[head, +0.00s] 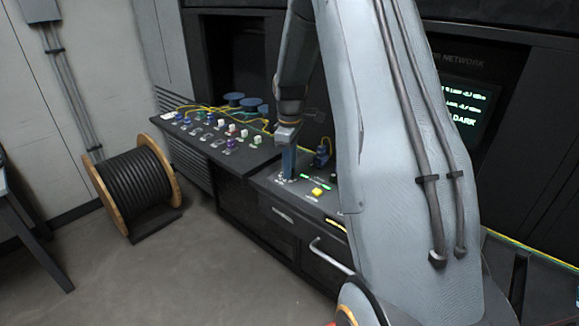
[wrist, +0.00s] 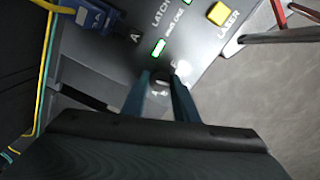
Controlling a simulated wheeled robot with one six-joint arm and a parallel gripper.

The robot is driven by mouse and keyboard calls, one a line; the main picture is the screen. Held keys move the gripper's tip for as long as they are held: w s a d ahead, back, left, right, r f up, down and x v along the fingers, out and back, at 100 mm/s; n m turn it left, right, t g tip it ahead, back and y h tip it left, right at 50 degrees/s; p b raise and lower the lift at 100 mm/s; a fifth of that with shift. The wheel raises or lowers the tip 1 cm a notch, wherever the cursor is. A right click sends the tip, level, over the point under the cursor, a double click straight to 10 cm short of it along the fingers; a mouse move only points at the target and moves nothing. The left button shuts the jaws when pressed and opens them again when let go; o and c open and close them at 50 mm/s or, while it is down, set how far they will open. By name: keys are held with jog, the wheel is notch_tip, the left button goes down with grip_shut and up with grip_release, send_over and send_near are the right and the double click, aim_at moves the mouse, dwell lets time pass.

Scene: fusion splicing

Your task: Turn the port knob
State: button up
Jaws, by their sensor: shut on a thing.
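My gripper (head: 289,176) reaches straight down onto the left part of the dark console (head: 262,180). In the wrist view, its two blue-grey fingers (wrist: 162,97) stand on either side of the port knob (wrist: 161,87), a small grey piece on the panel, and are shut on it. Small light letters, including an "A", show close to the fingertips. The fingers cover much of the knob, so its exact setting cannot be read. In the head view the knob is hidden by the fingers.
A yellow laser button (wrist: 219,13) and a lit green latch indicator (wrist: 158,47) lie beyond the knob. A blue connector (wrist: 92,16) with a yellow cable is plugged in at upper left. A cable reel (head: 133,190) stands on the floor.

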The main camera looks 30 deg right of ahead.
jog(key=o, duration=1.1)
jog(key=shift+r, duration=0.15)
notch_tip(320, 180, up, 7)
jog(key=shift+r+b, duration=0.15)
jog(key=shift+b, duration=1.05)
jog(key=shift+r, duration=0.15)
jog(key=shift+s+a, duration=0.1)
